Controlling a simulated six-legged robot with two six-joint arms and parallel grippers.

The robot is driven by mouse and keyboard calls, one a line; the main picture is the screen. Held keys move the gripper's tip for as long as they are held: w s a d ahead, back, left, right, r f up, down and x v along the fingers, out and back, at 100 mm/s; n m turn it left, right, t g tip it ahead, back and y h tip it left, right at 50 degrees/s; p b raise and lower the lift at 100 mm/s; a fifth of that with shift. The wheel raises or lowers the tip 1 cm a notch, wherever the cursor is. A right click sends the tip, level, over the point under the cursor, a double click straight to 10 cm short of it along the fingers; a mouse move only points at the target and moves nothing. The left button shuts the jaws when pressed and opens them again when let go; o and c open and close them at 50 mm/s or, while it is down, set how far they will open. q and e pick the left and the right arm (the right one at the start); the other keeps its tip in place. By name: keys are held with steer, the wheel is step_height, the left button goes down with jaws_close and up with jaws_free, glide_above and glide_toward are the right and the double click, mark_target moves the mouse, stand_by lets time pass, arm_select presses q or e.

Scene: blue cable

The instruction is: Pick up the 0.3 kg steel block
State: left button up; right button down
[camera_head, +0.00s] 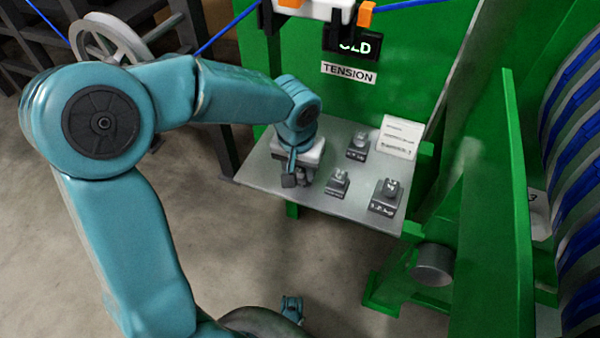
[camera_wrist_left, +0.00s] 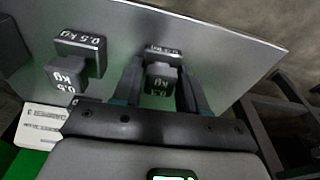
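Several small grey steel weight blocks with knobs stand on a metal shelf (camera_head: 258,165). One block (camera_wrist_left: 163,75) is between the fingers of my left gripper (camera_wrist_left: 162,88) in the left wrist view; its label is partly hidden and I cannot read its number. The gripper (camera_head: 296,180) is low over the shelf's left part in the head view. Its fingers are apart, one on each side of the knob, and look open. Other blocks are at the back (camera_head: 357,148), the middle (camera_head: 337,184) and the front right (camera_head: 386,195). A neighbouring block (camera_wrist_left: 80,50) reads 0.5 kg. My right gripper is not seen.
A white card (camera_head: 399,137) stands at the shelf's back right, also in the left wrist view (camera_wrist_left: 40,127). A green panel with a TENSION sign (camera_head: 348,73) rises behind. A blue cable (camera_head: 228,30) passes above. Green frame posts stand at the right.

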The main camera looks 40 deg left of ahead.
arm_select(q)
jaws_close()
